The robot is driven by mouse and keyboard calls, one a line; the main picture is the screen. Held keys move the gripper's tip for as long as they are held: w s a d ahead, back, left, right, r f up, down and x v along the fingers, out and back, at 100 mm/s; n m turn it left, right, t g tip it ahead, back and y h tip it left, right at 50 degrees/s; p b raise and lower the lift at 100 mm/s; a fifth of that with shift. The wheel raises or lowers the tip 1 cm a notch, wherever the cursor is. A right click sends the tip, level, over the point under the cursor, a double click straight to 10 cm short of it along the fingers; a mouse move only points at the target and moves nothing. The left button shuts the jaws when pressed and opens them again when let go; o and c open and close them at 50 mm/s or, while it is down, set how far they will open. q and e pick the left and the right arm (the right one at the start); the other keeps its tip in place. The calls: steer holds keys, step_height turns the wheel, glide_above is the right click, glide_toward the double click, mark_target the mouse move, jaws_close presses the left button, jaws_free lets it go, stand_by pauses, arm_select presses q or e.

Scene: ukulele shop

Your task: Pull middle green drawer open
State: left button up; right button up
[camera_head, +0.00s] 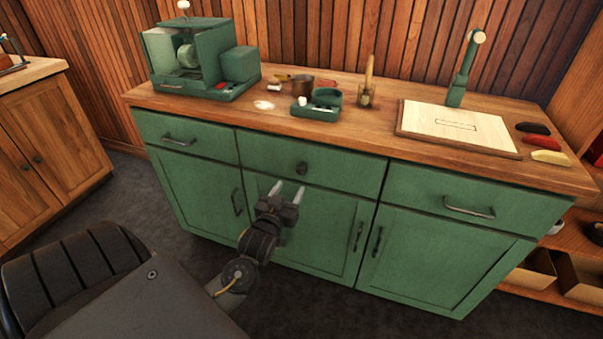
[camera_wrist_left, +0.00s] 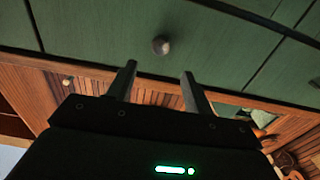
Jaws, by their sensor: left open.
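The middle green drawer (camera_head: 342,172) is in the top row of the green cabinet, and its front looks flush with the drawers beside it. Its small round dark knob (camera_head: 301,168) is at the middle of the front. The knob also shows in the left wrist view (camera_wrist_left: 161,45), just beyond the fingertips and roughly centred between them. My left gripper (camera_head: 289,187) is open and empty, its fingers pointing at the cabinet just below the knob in the head view. I cannot tell the exact gap to the knob. My right gripper is not in view.
The wooden countertop (camera_head: 385,95) holds a green machine (camera_head: 205,60), a small open green box (camera_head: 318,105), a pale board (camera_head: 457,127) and a green stand (camera_head: 463,75). Side drawers have bar handles (camera_head: 470,210). A wooden cabinet (camera_head: 50,150) stands at left. Floor before the cabinet is clear.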

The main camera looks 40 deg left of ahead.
mark_target(301, 171)
arm_select(q)
steer(key=x, duration=1)
steer(key=shift+w+a+f, duration=0.1)
steer(key=shift+w+a, duration=0.05)
steer(key=shift+w, duration=0.2)
jaws_close()
